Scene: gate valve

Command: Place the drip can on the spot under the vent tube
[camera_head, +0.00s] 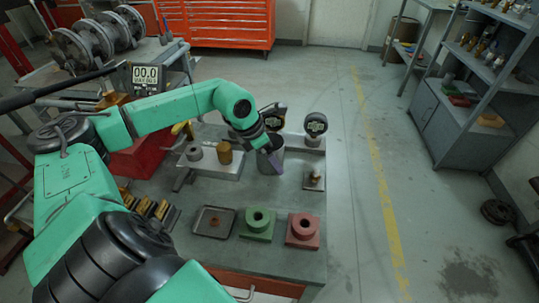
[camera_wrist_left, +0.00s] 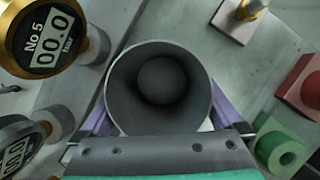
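The drip can (camera_head: 270,157) is a grey, open-topped cylinder, upright at the back of the bench. In the left wrist view I look down into the drip can (camera_wrist_left: 162,80), which is empty. My left gripper (camera_head: 274,160) has its purple fingers on either side of the can, seemingly against its wall; they also flank it in the left wrist view (camera_wrist_left: 160,115). Whether the can touches the bench is hard to tell. I cannot clearly identify the vent tube or the spot under it. My right gripper is not in view.
Two gauges (camera_head: 315,124) stand behind the can. A small plate with a brass fitting (camera_head: 314,178) is to its right. A green block (camera_head: 257,224), a red block (camera_head: 303,231) and a tray (camera_head: 214,221) lie in front. Bare bench separates them from the can.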

